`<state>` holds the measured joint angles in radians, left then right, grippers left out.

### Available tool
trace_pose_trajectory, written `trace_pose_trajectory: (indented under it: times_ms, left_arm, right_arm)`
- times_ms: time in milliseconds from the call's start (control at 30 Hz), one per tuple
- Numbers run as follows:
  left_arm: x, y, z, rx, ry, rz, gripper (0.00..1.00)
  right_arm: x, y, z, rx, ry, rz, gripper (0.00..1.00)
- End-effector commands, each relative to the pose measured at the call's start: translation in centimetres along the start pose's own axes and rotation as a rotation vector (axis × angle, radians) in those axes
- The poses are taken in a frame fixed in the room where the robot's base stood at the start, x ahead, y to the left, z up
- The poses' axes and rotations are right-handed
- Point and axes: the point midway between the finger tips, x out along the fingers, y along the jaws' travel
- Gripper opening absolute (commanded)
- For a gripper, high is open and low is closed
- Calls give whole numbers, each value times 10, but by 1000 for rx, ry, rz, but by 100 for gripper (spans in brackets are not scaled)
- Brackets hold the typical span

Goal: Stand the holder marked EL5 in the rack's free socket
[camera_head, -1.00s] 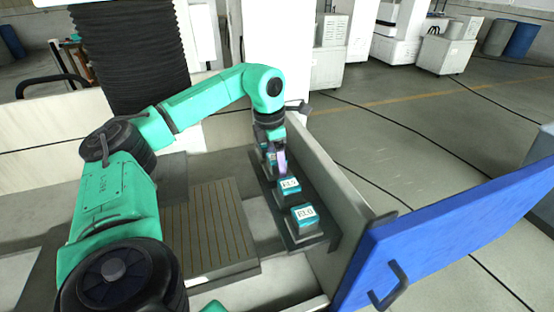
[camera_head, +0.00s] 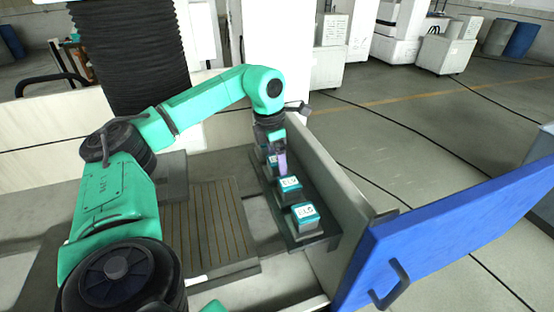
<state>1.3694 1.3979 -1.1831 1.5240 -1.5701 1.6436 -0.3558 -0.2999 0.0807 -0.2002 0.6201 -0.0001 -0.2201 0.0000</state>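The dark rack (camera_head: 322,240) runs along the inner side of the tank wall. Two teal holders with white labels stand upright in its near part: the nearest holder (camera_head: 304,214) and the one behind it (camera_head: 289,187). Their labels start with EL, but the last character is too small to read surely. My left gripper (camera_head: 279,165) points down over the rack, just behind the second holder. At least one more teal-and-white holder (camera_head: 272,159) shows partly behind the gripper. The fingers and anything between them are too small and covered to tell. The free socket is hidden. My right gripper is out of view.
A slatted grey work table (camera_head: 208,230) lies left of the rack. A pale tank wall (camera_head: 335,190) stands close on the rack's right. A blue door with a handle (camera_head: 440,235) stands open at the right. Cables cross the floor beyond.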

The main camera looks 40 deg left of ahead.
Motion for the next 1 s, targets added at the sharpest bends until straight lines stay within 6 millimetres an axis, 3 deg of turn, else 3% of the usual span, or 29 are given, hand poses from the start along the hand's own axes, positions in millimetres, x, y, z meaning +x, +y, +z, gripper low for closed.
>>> trace_pose_trajectory:
  times_ms: [233,367,633,700,800,1000]
  left_arm:
    - [0,0,0,0,2,0,100]
    - [-13,0,1,0,-2,1,100]
    - [-91,-1,1,1,-6,0,100]
    - [-119,0,1,0,-3,2,100]
    - [-142,0,1,0,-1,1,100]
    - [-148,0,0,0,1,0,100]
  right_arm:
    - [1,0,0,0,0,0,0]
    - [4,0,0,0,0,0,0]
    - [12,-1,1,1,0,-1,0]
    - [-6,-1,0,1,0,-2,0]
    - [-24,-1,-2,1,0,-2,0]
    - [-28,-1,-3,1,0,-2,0]
